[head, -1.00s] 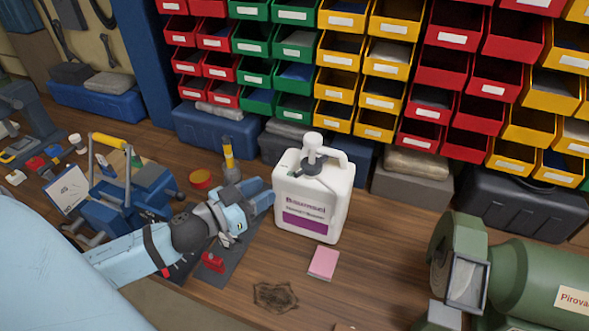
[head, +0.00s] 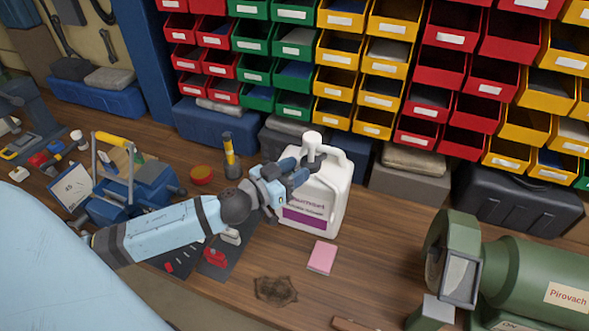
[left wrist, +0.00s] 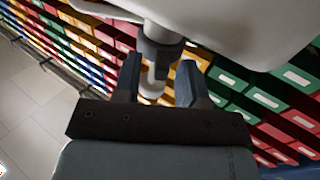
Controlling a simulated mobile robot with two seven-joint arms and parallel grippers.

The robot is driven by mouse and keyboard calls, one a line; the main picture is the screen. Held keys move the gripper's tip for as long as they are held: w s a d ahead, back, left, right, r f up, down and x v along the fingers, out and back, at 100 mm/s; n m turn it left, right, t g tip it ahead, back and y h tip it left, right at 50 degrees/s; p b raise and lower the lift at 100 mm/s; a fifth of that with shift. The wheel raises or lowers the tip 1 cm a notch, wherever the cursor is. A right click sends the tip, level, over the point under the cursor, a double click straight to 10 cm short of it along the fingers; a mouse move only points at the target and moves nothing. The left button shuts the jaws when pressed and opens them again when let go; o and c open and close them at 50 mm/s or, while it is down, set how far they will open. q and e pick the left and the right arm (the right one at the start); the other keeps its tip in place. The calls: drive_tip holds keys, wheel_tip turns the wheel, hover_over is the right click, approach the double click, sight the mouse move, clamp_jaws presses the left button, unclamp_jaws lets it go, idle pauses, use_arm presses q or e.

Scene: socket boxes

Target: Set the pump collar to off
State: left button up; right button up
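The white jug (head: 318,205) with a purple label stands upright on the wooden bench. Its white pump head (head: 312,138) rises above a dark collar, which my left gripper partly hides in the head view. In the left wrist view the dark collar (left wrist: 160,52) and pale pump stem (left wrist: 154,82) show between the finger lines. My left gripper (head: 295,172) is at the jug's upper left, at collar height. Its fingers (left wrist: 160,68) are apart, with a gap on both sides of the stem; I cannot tell if they touch the collar. My right gripper is not in view.
A pink notepad (head: 321,257) lies in front of the jug. A green machine (head: 530,280) stands at the right. A blue vise (head: 150,185) and a yellow-topped tool (head: 229,158) are at the left. Coloured bins (head: 340,85) fill the back.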

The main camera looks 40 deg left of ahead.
use_arm(q)
clamp_jaws()
